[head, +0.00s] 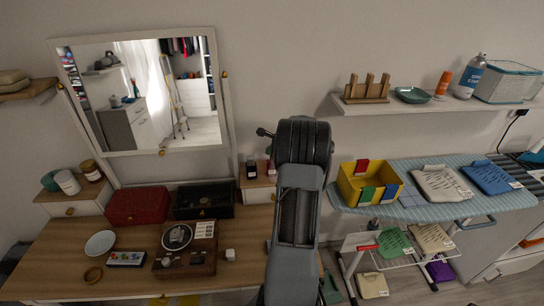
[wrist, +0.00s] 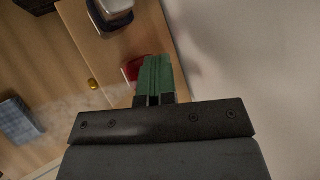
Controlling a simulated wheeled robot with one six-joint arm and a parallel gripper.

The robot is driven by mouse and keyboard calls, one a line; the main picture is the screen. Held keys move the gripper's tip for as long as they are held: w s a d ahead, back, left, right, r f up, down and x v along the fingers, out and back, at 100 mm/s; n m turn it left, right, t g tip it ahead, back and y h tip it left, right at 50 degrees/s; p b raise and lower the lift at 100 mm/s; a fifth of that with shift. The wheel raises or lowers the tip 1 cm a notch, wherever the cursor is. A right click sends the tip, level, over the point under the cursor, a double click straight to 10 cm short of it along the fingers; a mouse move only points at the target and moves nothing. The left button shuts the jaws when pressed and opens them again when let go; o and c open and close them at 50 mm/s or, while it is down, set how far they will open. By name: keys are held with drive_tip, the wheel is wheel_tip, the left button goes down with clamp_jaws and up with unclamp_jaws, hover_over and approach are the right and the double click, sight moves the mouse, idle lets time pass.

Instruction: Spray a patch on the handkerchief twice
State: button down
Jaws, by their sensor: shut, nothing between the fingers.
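My gripper (wrist: 154,62) shows in the wrist view with its green fingers together and nothing between them. A red item (wrist: 132,70) lies just left of the fingertips and is partly hidden by them; whether they touch I cannot tell. In the head view my arm hides the gripper, and a small reddish item (head: 271,166) shows at the arm's left edge. A blue checked cloth (wrist: 17,120), possibly the handkerchief, shows at the left of the wrist view. A blue and white bottle (head: 470,77) stands on the wall shelf. I cannot tell which item is the sprayer.
A dark small container (head: 251,169) stands beside the reddish item on the small cabinet (head: 256,190). The dressing table (head: 235,265) holds a red box (head: 137,204), a black box (head: 204,199) and a plate (head: 100,243). The ironing board (head: 350,203) stands right of my arm, with a yellow bin (head: 352,188).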

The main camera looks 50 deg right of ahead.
drive_tip(key=shift+r, duration=0.5)
drive_tip(key=shift+r+p, duration=2.3)
drive_tip(key=shift+r, duration=0.65)
